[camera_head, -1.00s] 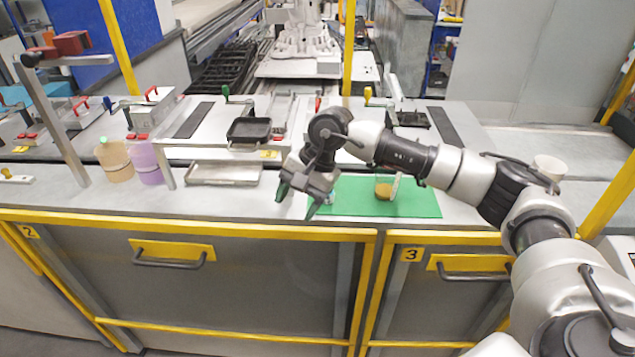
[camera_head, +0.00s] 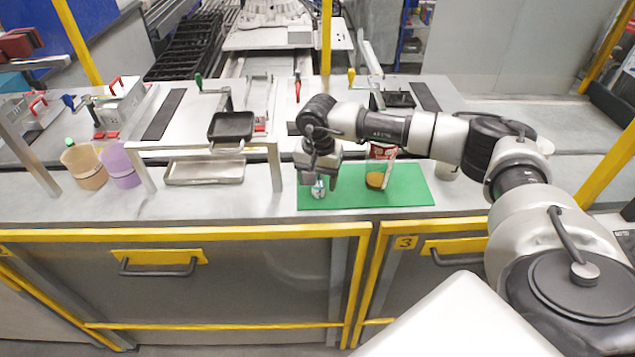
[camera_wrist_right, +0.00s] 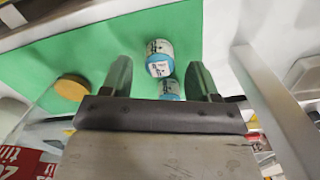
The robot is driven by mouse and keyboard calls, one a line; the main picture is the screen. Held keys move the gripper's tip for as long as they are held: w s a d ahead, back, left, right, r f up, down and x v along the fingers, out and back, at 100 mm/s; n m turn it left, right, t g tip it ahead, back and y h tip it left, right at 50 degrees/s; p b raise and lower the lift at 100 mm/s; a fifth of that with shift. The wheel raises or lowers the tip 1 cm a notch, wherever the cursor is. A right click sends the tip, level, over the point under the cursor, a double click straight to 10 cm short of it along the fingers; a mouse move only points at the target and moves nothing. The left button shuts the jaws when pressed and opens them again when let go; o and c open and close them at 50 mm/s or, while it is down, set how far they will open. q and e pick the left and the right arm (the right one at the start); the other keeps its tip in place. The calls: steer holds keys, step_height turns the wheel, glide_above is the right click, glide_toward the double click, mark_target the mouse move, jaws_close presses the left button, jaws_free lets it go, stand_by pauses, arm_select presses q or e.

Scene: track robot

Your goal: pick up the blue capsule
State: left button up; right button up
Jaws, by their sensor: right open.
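A small white and blue capsule (camera_head: 318,188) stands on the green mat (camera_head: 408,190), partly covered by my right gripper (camera_head: 318,178). In the right wrist view, a white capsule with a blue band (camera_wrist_right: 159,60) shows between the fingertips of my open right gripper (camera_wrist_right: 160,73). A second blue and white piece (camera_wrist_right: 169,88) shows just below it, partly hidden by the gripper body. I cannot tell whether the two touch. The fingers stand on both sides with a gap, and nothing is held. My left gripper is in no view.
A brown-yellow round thing (camera_head: 375,180) and a red and white can (camera_head: 382,151) stand right of the capsule. A metal tray (camera_head: 205,172), a black pan (camera_head: 231,127) on a raised stand, and purple (camera_head: 121,165) and tan (camera_head: 84,167) cups are left. The mat's right part is clear.

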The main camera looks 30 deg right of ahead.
steer(key=shift+s+f, duration=0.1)
steer(key=shift+f, duration=0.95)
steer(key=c, duration=0.4)
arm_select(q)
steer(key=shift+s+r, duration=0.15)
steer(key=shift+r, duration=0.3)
arm_select(e)
steer(key=c, duration=0.6)
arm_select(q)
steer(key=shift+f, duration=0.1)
arm_select(e)
steer(key=shift+r, duration=0.1)
